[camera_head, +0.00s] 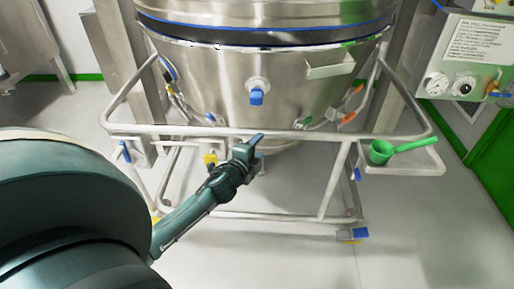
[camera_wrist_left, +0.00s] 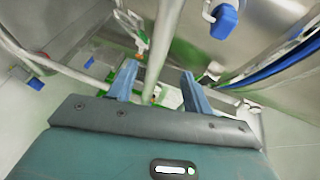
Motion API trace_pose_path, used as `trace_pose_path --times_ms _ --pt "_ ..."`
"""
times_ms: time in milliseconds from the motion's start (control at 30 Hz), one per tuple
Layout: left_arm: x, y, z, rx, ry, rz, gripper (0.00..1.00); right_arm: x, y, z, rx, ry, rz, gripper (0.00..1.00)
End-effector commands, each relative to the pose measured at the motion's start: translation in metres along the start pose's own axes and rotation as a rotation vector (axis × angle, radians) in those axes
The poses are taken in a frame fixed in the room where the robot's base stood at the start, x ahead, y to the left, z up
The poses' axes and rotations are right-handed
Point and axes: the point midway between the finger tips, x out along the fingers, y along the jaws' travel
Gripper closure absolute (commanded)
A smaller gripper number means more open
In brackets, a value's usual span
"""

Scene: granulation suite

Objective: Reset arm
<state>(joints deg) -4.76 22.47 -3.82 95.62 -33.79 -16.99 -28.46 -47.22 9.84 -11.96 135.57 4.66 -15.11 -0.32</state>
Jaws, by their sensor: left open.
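My left gripper (camera_head: 253,146) reaches in from the left and is in front of the rail of the steel vessel's frame in the head view. In the left wrist view its two blue fingers (camera_wrist_left: 159,88) stand apart with a gap between them. A steel frame tube shows beyond that gap; I see nothing held. My right gripper is in neither view.
A large steel vessel (camera_head: 220,75) with a blue-handled valve (camera_head: 257,97) stands in a wheeled tubular frame (camera_head: 300,134). A green scoop (camera_head: 400,148) lies on a small tray (camera_head: 425,165) at the right. A gauge panel (camera_head: 470,60) is at the upper right. The front floor is clear.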

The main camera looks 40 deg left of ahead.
Motion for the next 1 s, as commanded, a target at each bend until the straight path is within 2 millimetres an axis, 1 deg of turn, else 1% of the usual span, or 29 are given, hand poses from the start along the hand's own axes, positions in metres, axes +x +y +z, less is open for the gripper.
trace_pose_path --times_ms 400,467,533,567,633,667,700,733,800,900,1000 --pt "0.0 0.001 -0.001 -0.002 0.001 0.001 0.5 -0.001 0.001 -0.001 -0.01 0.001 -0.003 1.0" --pt "-0.003 0.004 -0.004 -0.017 0.007 0.007 0.5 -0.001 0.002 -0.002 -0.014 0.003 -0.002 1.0" --pt "-0.014 0.012 -0.013 -0.068 0.028 0.024 0.5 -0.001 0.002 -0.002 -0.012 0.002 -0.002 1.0" --pt "-0.021 0.017 -0.02 -0.107 0.042 0.037 0.5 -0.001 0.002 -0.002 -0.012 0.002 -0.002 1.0" --pt "-0.047 0.033 -0.042 -0.237 0.084 0.08 0.5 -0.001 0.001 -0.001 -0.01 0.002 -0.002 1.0" --pt "-0.061 0.039 -0.053 -0.308 0.103 0.103 0.5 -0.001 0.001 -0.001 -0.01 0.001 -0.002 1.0" --pt "-0.082 0.046 -0.068 -0.412 0.129 0.136 0.5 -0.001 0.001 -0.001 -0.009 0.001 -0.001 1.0" --pt "-0.097 0.051 -0.079 -0.49 0.146 0.163 0.5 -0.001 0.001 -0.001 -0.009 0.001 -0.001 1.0" --pt "-0.129 0.056 -0.1 -0.663 0.176 0.217 0.5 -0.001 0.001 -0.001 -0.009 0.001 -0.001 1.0" --pt "-0.167 0.056 -0.123 -0.875 0.2 0.284 0.5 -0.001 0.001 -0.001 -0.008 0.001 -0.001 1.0" --pt "-0.198 0.051 -0.14 -1.053 0.211 0.338 0.5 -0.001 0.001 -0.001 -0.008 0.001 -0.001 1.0"
